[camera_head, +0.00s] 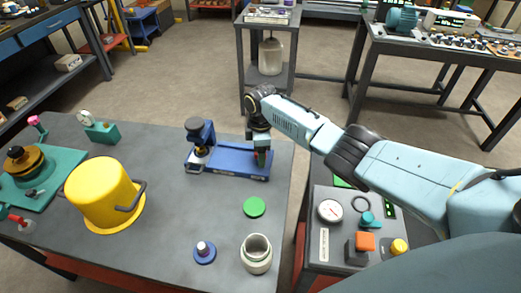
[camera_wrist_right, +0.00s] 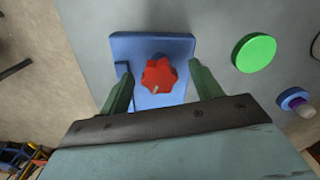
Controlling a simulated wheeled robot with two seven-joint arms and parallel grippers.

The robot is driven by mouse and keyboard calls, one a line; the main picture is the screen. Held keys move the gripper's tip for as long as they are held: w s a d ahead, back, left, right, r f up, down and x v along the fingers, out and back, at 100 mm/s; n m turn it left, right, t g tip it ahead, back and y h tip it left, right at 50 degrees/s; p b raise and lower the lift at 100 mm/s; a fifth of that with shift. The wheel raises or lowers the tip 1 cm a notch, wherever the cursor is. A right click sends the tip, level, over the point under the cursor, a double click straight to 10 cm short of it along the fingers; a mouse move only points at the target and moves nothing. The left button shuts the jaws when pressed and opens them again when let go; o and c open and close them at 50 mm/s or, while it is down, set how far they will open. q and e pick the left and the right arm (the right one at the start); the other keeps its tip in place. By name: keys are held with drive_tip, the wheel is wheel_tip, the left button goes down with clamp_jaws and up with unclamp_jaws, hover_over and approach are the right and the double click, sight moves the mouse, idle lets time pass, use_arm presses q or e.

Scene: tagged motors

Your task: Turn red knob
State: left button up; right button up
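The red knob (camera_wrist_right: 158,75) is a lobed knob on the blue base plate (camera_wrist_right: 150,45), seen from above in the right wrist view. My right gripper (camera_wrist_right: 160,70) is open, with one green finger on each side of the knob and visible gaps between. In the head view my right gripper (camera_head: 260,157) points down at the right end of the blue device (camera_head: 228,162), and mostly hides the knob. I cannot tell how far down the fingertips reach beside the knob. My left gripper is not in view.
A green disc (camera_head: 254,207), a blue-based part (camera_head: 204,252) and a pale cup (camera_head: 256,254) stand on the grey table (camera_head: 150,240) nearer me. A yellow bucket (camera_head: 104,195) is at the left. A control panel (camera_head: 325,262) stands right of the table.

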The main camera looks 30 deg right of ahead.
drive_tip(key=shift+r, duration=0.1)
drive_tip(key=m+p, duration=0.2)
drive_tip(key=m, duration=0.1)
drive_tip(key=shift+a+r+m, duration=0.1)
drive_tip(key=shift+r+m, duration=0.05)
drive_tip(key=shift+m, duration=0.15)
drive_tip(key=m+p, duration=0.1)
drive_tip(key=m, duration=0.2)
drive_tip(key=m+p, duration=0.1)
drive_tip(key=m, duration=0.3)
drive_tip(key=shift+p, duration=0.35)
drive_tip(key=m, duration=0.4)
drive_tip(key=shift+f+p, duration=0.2)
drive_tip(key=shift+p, duration=0.1)
drive_tip(key=c, duration=1)
drive_tip(key=shift+o, duration=0.2)
drive_tip(key=n, duration=0.2)
drive_tip(key=shift+n, duration=0.4)
drive_tip(key=o, duration=1)
drive_tip(key=shift+c, duration=0.2)
